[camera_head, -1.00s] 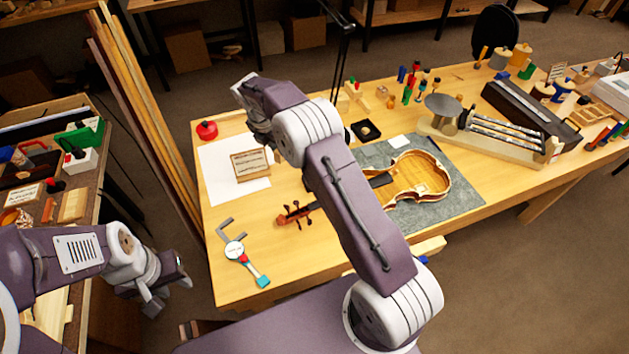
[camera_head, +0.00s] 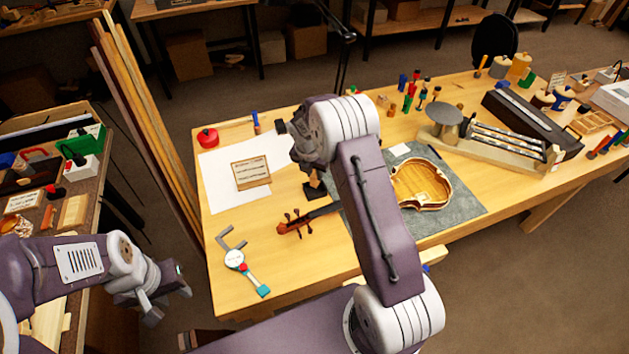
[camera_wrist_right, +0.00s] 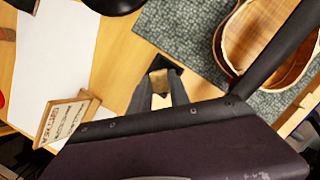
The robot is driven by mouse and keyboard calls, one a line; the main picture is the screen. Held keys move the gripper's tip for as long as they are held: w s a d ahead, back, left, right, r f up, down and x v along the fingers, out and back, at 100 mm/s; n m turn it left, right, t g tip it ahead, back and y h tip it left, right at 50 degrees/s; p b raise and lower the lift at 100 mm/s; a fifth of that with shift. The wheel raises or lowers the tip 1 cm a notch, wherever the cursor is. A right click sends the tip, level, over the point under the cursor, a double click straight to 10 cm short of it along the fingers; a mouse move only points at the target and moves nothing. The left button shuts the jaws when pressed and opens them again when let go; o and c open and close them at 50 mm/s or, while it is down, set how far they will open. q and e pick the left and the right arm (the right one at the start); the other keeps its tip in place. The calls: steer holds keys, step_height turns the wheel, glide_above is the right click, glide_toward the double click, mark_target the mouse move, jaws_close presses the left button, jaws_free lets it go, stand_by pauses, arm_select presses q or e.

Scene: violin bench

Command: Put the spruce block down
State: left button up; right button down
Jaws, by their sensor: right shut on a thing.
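The spruce block (camera_wrist_right: 160,82) is a small pale piece between the fingers of my right gripper (camera_wrist_right: 159,94) in the right wrist view. A small black square pad (camera_wrist_right: 172,68) shows right behind it; I cannot tell whether the block touches it. In the head view my right gripper (camera_head: 313,176) is over the bench between the white paper and the grey mat, and the block is hard to make out there. My left gripper (camera_head: 168,295) is open and empty, off the bench's left edge.
A wooden label card (camera_head: 252,173) stands on the white paper (camera_head: 222,190). A caliper-like gauge (camera_head: 236,260) lies at the front left. Bare bench shows around the gauge.

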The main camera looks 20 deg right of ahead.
mark_target(315, 181)
steer(key=shift+f, duration=2.05)
steer(key=shift+f, duration=0.1)
steer(key=c, duration=1.2)
jaws_free()
steer(key=shift+c, duration=0.2)
steer(key=v, duration=1.2)
steer(key=s+a+m+y, duration=0.1)
steer(key=s+a+m, duration=0.2)
steer(key=s+m, duration=0.8)
steer(key=s+a+m+y, duration=0.1)
steer(key=s+a+m, duration=0.1)
steer(key=s+m, duration=1)
steer(key=m, duration=0.3)
steer(key=shift+a+m+g, duration=0.4)
